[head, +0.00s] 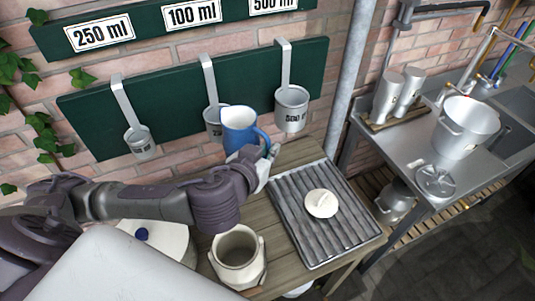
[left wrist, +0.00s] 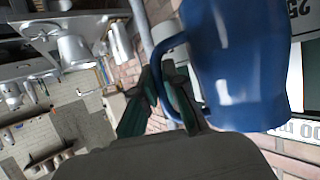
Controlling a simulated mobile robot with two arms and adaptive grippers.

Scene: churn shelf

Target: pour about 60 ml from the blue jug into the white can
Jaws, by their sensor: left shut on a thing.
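The blue jug (head: 240,129) is in the air in front of the green board with hanging measures, and looks about upright in the head view. Its inside is pale, and I cannot see a liquid level. My left gripper (head: 263,160) is shut on the jug's handle; the left wrist view shows the fingers (left wrist: 162,98) at the handle and the jug (left wrist: 235,65) beside them. The white can (head: 238,262) stands open on the wooden table, below and in front of the jug, apart from it. My right gripper is not in view.
A ribbed tray (head: 339,236) with a round white lid (head: 321,203) lies right of the can. A white vessel with a blue knob (head: 141,234) stands left, partly behind my arm. Measures (head: 291,108) hang behind the jug. A metal pot (head: 465,127) stands on the steel counter.

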